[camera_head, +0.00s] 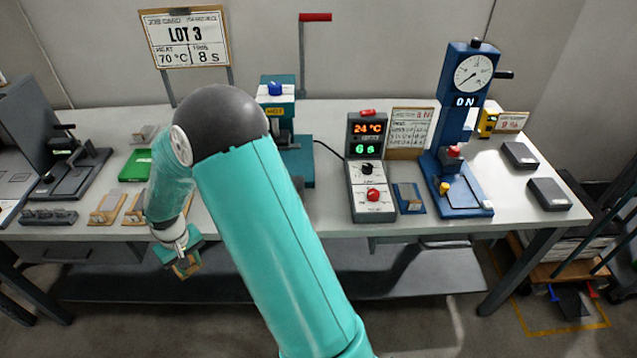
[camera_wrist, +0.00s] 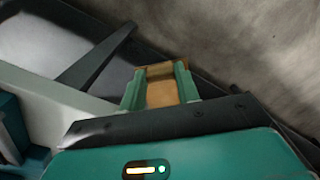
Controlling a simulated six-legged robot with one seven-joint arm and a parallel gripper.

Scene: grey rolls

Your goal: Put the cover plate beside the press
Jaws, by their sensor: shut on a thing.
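My gripper (camera_head: 184,254) is in front of the bench's front edge, left of my forearm, and points down. In the wrist view, its two green fingers (camera_wrist: 160,84) are shut on a flat tan-brown piece (camera_wrist: 160,95), which also shows below the gripper in the head view (camera_head: 187,267). It may be the cover plate, but I cannot read any mark on it. A teal press (camera_head: 275,101) with a yellow label stands at the middle of the bench, its lower part partly hidden by my arm. A blue stand press with a dial (camera_head: 456,130) is at the right.
The bench (camera_head: 330,215) also holds a controller box (camera_head: 367,170), a small blue block (camera_head: 409,198), dark blocks (camera_head: 548,194) at right, a green tray (camera_head: 137,165) and tan-based pieces (camera_head: 107,210) at left. A LOT 3 sign (camera_head: 186,38) stands behind. Bare bench lies beside the controller.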

